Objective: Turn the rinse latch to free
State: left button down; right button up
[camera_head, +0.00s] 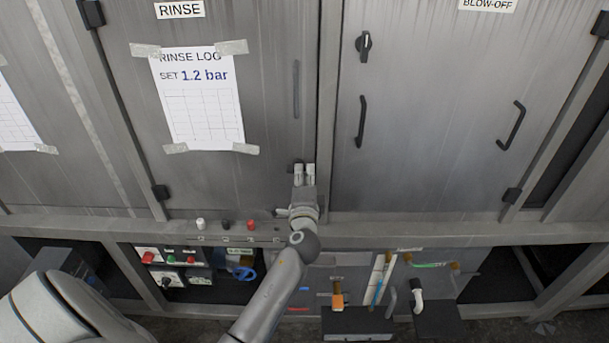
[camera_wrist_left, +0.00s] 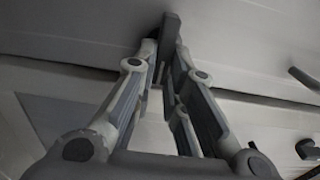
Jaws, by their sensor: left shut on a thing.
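The rinse door (camera_head: 265,110) is a grey metal panel under a RINSE label (camera_head: 180,9). Its latch (camera_head: 290,168) is a small dark piece low on the door near its right edge, mostly hidden by my gripper. My left gripper (camera_head: 304,170) is at the latch, its fingers pointing up at the door. In the left wrist view the fingers (camera_wrist_left: 165,55) close on a dark upright bar, the latch handle (camera_wrist_left: 170,33). How far the latch is turned is hard to tell. My right gripper is not in view.
A dark vertical handle (camera_head: 296,88) is above the latch. The blow-off door (camera_head: 440,120) at the right has a dark latch (camera_head: 364,45) and two handles. Below the doors are a ledge with small knobs (camera_head: 251,224), a control box (camera_head: 175,265) and a blue valve wheel (camera_head: 243,273).

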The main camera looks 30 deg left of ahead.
pick_arm(q)
jog(key=c, duration=1.5)
grip_release()
jog(key=v, duration=1.2)
jog(key=shift+a, duration=0.1)
